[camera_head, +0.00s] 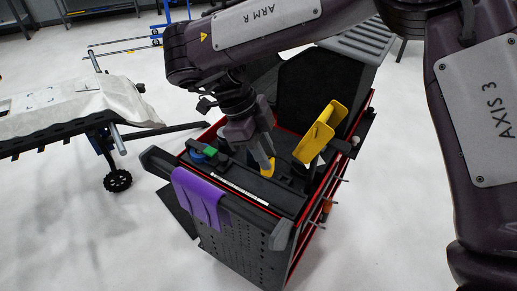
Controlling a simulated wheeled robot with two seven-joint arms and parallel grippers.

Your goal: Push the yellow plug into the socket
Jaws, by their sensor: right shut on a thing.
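My right gripper (265,163) reaches down over the top of a dark cart and is shut on a small yellow piece (268,170), which looks like the plug. The piece is at the cart's top surface, mostly covered by the fingers. I cannot tell how deep it sits. The socket cannot be made out; the gripper and the dark surface hide that spot. My left gripper is not in view.
The dark cart (262,240) has red edges. A larger yellow holder (318,133) stands right of the gripper, and a green item (211,151) lies to its left. A purple cloth (198,198) hangs over the front rail. A covered table (70,105) stands at left.

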